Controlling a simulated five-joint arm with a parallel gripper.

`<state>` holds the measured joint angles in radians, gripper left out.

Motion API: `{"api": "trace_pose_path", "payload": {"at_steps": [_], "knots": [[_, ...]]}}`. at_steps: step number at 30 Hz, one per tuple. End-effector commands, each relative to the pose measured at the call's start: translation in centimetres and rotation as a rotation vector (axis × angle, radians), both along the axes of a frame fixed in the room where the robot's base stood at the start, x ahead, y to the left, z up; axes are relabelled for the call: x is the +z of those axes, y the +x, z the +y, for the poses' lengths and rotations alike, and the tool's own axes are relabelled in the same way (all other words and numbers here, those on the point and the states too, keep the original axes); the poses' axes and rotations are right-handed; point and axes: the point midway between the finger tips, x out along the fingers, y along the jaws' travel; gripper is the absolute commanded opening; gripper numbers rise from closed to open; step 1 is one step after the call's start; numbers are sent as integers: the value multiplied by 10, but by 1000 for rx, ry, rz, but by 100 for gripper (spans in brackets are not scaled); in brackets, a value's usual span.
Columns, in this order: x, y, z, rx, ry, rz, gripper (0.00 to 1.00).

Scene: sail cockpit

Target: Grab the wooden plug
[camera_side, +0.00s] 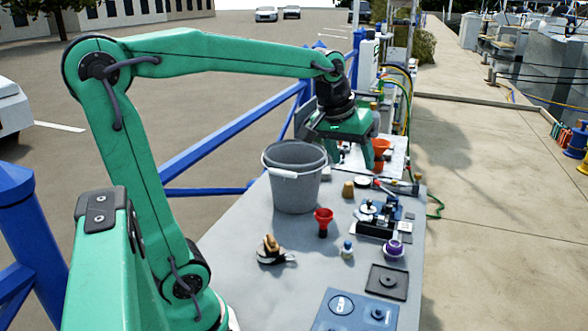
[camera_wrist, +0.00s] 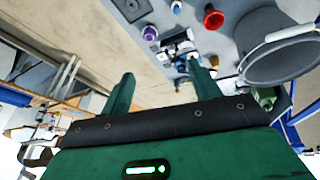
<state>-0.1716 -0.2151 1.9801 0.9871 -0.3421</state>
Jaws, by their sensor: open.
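A small tan tapered piece that looks like the wooden plug (camera_side: 348,189) stands upright on the grey bench in the side view, right of the grey bucket. Another light-brown wooden-looking piece (camera_side: 271,243) sits on a dark and white item nearer the front left. My gripper (camera_side: 343,158) is above the bench's far part, behind and above the tan piece and apart from it. In the wrist view my gripper (camera_wrist: 160,72) shows two green fingers spread wide with nothing between them.
The tall grey bucket (camera_side: 294,183) stands close left of the tan piece. A red funnel (camera_side: 323,221), a black-and-silver device (camera_side: 378,217), a purple-topped item (camera_side: 393,249) and a blue plate (camera_side: 352,312) occupy the bench. A blue railing (camera_side: 228,133) runs along its left side.

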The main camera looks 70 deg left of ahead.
Motion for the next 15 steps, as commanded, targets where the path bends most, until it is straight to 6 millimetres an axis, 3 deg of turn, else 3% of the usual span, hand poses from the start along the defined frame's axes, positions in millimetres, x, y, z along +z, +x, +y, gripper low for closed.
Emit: {"api": "trace_pose_path", "payload": {"at_steps": [15], "knots": [[-19, 101, 80, 356, -100, 54, 62]]}}
